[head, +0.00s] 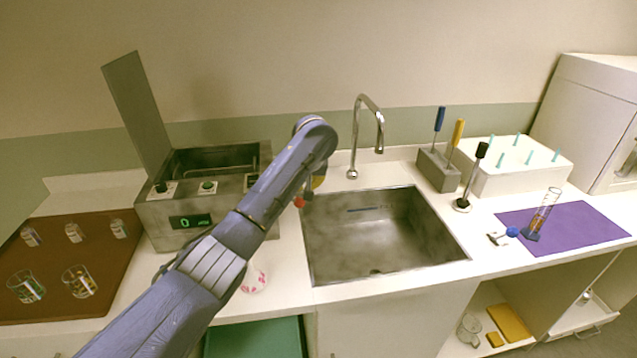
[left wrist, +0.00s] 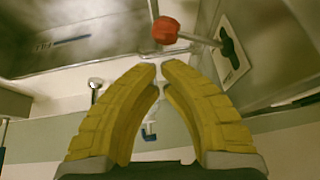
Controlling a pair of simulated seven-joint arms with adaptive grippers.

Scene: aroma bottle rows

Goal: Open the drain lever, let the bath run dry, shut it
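The steel water bath (head: 150,222) stands left of the sink, its grey lid (head: 137,108) raised. Its green display (head: 191,221) shows 0. The drain lever's red knob (head: 299,202) shows at the bath's right side, beside my arm; in the left wrist view the red knob (left wrist: 165,30) sits on a thin metal rod by a white plate with a black mark (left wrist: 232,47). My left gripper (left wrist: 160,68) has its yellow fingertips almost together, holding nothing, just short of the knob. In the head view my wrist hides most of it. The water level in the bath is unclear.
The sink (head: 400,238) with a tall tap (head: 380,130) lies right of the bath. A brown tray (head: 75,262) with several glass vessels is at left. A pink-spotted dish (head: 254,280) is in front of the bath. A purple mat (head: 590,228) lies at right.

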